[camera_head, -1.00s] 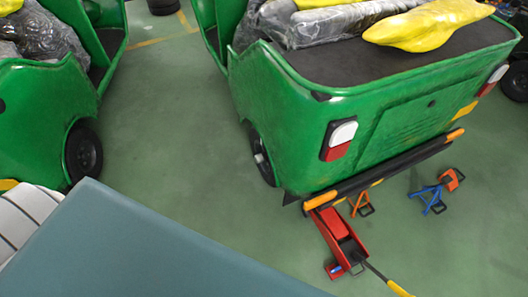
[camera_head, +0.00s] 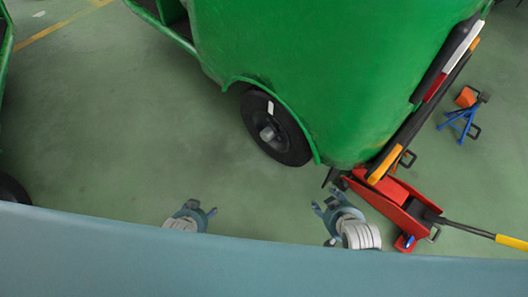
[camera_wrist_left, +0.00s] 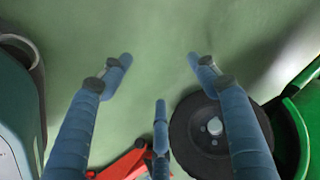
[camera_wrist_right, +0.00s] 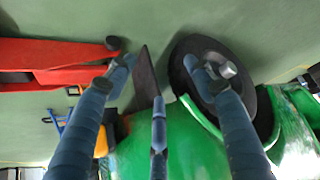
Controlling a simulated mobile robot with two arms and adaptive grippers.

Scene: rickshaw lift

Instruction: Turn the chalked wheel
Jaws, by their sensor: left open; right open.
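The black wheel (camera_head: 276,128) with a white chalk mark (camera_head: 270,107) sits under the green rickshaw body (camera_head: 290,50) in the head view. It also shows in the left wrist view (camera_wrist_left: 190,132) and the right wrist view (camera_wrist_right: 188,72). My left gripper (camera_head: 203,206) is open and empty, below and left of the wheel. My right gripper (camera_head: 327,200) is open and empty, below and right of the wheel, close to the jack. Both appear apart from the wheel. In both wrist views, fingers cover part of it.
A red floor jack (camera_head: 395,200) stands under the rickshaw's rear bumper, its handle (camera_head: 480,231) reaching right. A second green vehicle edge (camera_head: 5,60) is at the far left. The floor between is clear.

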